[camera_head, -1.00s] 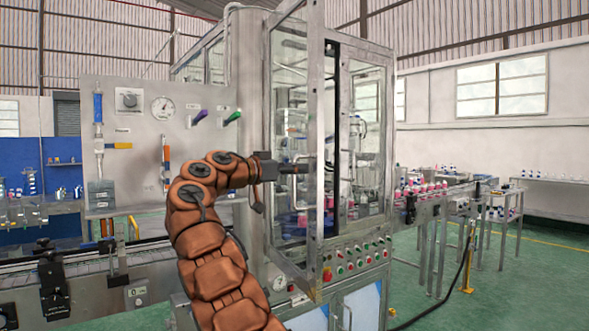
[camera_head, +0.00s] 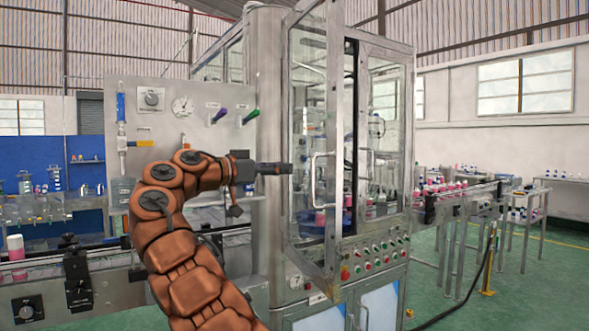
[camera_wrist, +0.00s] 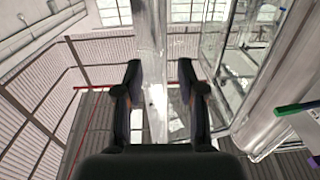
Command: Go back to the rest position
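My gripper (camera_head: 275,168) is at the end of my brown arm, left of the machine's open glass door, clear of the door handle (camera_head: 314,180). In the wrist view my gripper (camera_wrist: 160,75) has its two fingers apart with nothing between them. The door (camera_head: 312,120) stands swung open toward the camera. The crimping machine (camera_head: 385,140) stands behind it with its interior partly visible through the glass.
A panel (camera_head: 180,95) with a gauge and purple and green levers stands behind my arm. Green floor at right (camera_head: 540,280) is free.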

